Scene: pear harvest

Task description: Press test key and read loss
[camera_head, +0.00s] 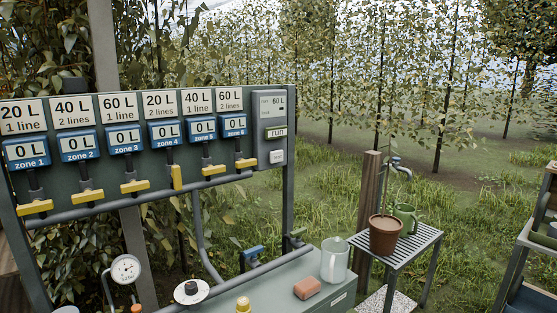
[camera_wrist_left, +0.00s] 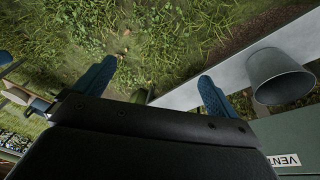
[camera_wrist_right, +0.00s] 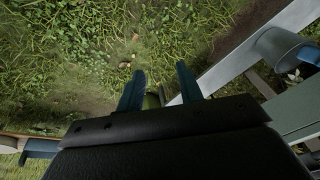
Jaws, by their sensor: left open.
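The panel's grey control box (camera_head: 270,128) stands at the right end of the irrigation board. Its top readout shows 60 L beside small text I cannot read clearly. A greenish window (camera_head: 275,133) below reads "run". A pale key (camera_head: 277,157) under that appears to be labelled "test". Neither gripper shows in the head view. In the left wrist view my left gripper (camera_wrist_left: 157,80) is open and empty, with its blue fingers wide apart. In the right wrist view my right gripper (camera_wrist_right: 160,82) is open and empty, its fingers closer together. Both have grass behind them.
Several blue zone meters (camera_head: 124,139) read 0 L; the zone 4 yellow handle (camera_head: 176,177) is upright, the others level. A green bench (camera_head: 270,285) holds a pale jug (camera_head: 335,260) and an orange block (camera_head: 307,288). A potted plant (camera_head: 385,235) stands on a slatted table (camera_head: 410,245).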

